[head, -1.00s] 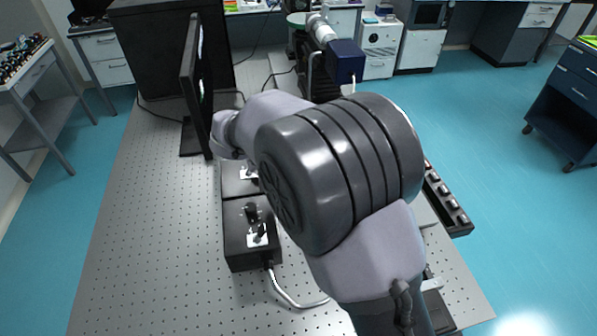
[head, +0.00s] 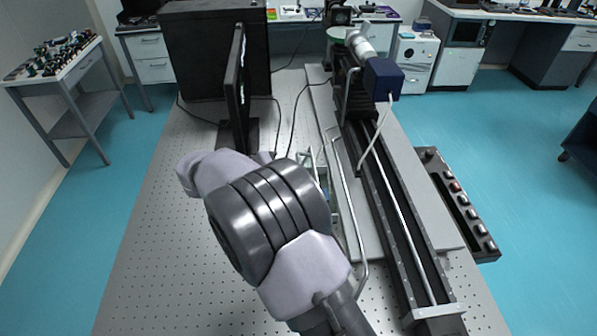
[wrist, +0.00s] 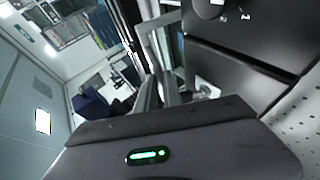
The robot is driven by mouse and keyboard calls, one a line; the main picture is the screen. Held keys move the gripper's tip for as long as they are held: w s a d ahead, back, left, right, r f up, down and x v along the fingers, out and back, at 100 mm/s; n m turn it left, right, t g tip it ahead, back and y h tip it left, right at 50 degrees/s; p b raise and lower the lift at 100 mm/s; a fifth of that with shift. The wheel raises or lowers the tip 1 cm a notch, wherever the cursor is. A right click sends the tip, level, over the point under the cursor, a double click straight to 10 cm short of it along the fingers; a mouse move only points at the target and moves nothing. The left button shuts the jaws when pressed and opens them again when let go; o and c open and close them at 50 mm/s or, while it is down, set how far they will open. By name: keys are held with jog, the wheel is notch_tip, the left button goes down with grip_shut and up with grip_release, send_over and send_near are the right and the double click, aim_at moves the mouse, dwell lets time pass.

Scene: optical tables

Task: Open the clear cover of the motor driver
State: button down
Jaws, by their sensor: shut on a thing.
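The motor driver shows only partly in the head view, behind my arm, as a small pale-edged unit with some green inside. Its clear cover (head: 308,157) shows there as thin pale edges standing above it, apparently tilted up; the angle is hard to tell. In the wrist view the cover's pale frame (wrist: 158,22) lies beyond my fingers. My gripper (wrist: 165,95) is shut on what looks like the cover's edge; the exact contact is hard to see. In the head view my arm hides the gripper.
A monitor (head: 237,90) stands left of the driver. A long black rail (head: 395,210) and a bent metal tube (head: 350,210) lie to its right. A black box with a knob (wrist: 235,55) is close beside my gripper. The left of the perforated table (head: 155,230) is clear.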

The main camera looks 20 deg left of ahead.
jog(key=shift+s+a+f, duration=0.1)
jog(key=shift+s+f, duration=0.15)
jog(key=shift+f, duration=0.3)
jog(key=c, duration=1.8)
grip_release()
jog(key=o, duration=0.3)
jog(key=shift+w, duration=0.25)
jog(key=shift+s+a+r, duration=0.15)
